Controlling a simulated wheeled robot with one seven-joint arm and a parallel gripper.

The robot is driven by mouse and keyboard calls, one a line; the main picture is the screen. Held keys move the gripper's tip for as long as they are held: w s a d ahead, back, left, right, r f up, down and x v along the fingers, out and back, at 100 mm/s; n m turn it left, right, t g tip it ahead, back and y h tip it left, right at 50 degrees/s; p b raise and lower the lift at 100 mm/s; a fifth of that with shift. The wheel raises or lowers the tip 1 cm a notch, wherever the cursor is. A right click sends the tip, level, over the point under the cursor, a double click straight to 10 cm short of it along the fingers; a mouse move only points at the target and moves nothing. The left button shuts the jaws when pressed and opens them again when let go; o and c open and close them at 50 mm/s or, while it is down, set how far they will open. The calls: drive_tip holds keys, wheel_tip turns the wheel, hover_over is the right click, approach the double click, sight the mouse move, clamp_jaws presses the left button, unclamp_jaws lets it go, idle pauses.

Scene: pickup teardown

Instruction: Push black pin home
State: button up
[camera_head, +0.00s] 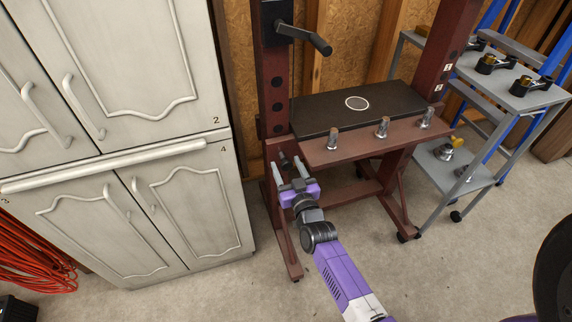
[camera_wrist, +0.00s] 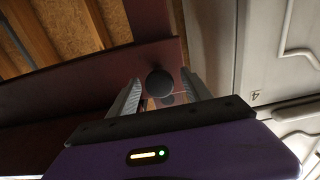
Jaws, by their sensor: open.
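The black pin (camera_wrist: 159,83) shows end-on in the wrist view as a round dark knob in front of the dark red frame of the press (camera_wrist: 110,75). In the head view the pin (camera_head: 284,160) is a small dark shape at the lower part of the press's left upright (camera_head: 275,110). My gripper (camera_head: 286,161) is open, with its two fingers pointing at the upright. In the wrist view my gripper (camera_wrist: 160,80) has one finger on each side of the knob, with gaps showing. How deep the pin sits cannot be told.
The press's dark plate (camera_head: 395,108) and front beam (camera_head: 375,140) with upright bolts (camera_head: 382,128) are right of my gripper. White cabinets (camera_head: 110,120) stand close on the left. A grey cart (camera_head: 505,95) stands at the right. The floor (camera_head: 250,300) in front is clear.

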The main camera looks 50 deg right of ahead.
drive_tip(key=v, duration=0.6)
drive_tip(key=shift+s+a, duration=0.2)
drive_tip(key=shift+s, duration=0.1)
drive_tip(key=s+a+r+n+y+p, duration=0.1)
drive_tip(key=s+a+r+y+p, duration=0.15)
drive_tip(key=s+a, duration=0.5)
drive_tip(key=s+a+r+n+y+p, duration=0.1)
drive_tip(key=s+a+r+y, duration=0.3)
drive_tip(key=a, duration=0.6)
drive_tip(key=s+a+r+n+y+p, duration=0.1)
drive_tip(key=s+a+r+n+p, duration=0.1)
drive_tip(key=s+r, duration=0.5)
drive_tip(key=s+a+r+n+y+p, duration=0.2)
drive_tip(key=s+a+r, duration=0.2)
drive_tip(key=s+r, duration=0.4)
drive_tip(key=shift+a+n, duration=0.35)
drive_tip(key=shift+n, duration=0.05)
drive_tip(key=shift+s+y, duration=0.1)
drive_tip(key=shift+y, duration=0.15)
